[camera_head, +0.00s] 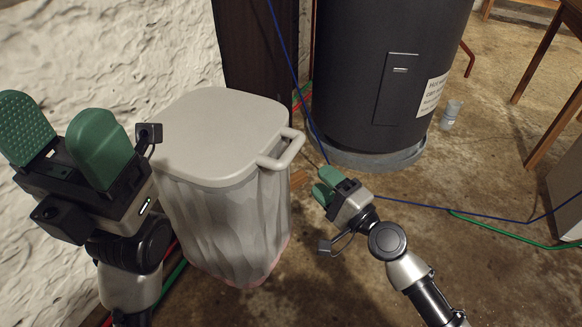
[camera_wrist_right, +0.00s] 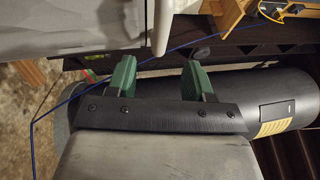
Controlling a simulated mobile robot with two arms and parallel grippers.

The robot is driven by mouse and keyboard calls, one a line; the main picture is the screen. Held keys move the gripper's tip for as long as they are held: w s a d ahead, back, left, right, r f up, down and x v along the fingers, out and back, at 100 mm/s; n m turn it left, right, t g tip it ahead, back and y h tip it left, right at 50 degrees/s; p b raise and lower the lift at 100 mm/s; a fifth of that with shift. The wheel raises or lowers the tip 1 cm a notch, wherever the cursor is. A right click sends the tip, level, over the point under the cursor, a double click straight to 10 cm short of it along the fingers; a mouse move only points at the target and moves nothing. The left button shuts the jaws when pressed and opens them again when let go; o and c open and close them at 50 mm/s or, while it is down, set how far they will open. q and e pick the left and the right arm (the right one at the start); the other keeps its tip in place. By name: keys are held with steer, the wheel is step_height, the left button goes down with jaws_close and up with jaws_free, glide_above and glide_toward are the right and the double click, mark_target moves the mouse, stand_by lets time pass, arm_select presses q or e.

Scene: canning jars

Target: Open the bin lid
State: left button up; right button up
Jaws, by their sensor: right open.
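The grey bin (camera_head: 225,220) stands against the white wall, its flat lid (camera_head: 215,125) lying shut on top. A loop handle (camera_head: 283,152) sticks out from the lid's right edge. My right gripper (camera_head: 326,184) is open and empty, just right of and below the handle, and apart from it. In the right wrist view, a pale bar that looks like the handle (camera_wrist_right: 162,27) is ahead of the gap between the green fingers (camera_wrist_right: 157,72). My left gripper (camera_head: 57,122) is open and empty, left of the bin.
A large black cylindrical tank (camera_head: 350,75) stands behind and right of the bin. A blue cable (camera_head: 440,208) and a green one (camera_head: 490,230) run across the floor. Wooden table legs (camera_head: 535,55) are at the right.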

mark_target(291, 152)
steer(key=x, duration=1)
steer(key=shift+w+a+r+p, duration=0.15)
steer(key=shift+w+a+p, duration=0.1)
steer(key=shift+a+p, duration=0.1)
steer(key=shift+c, duration=0.2)
steer(key=shift+d, duration=0.1)
jaws_close()
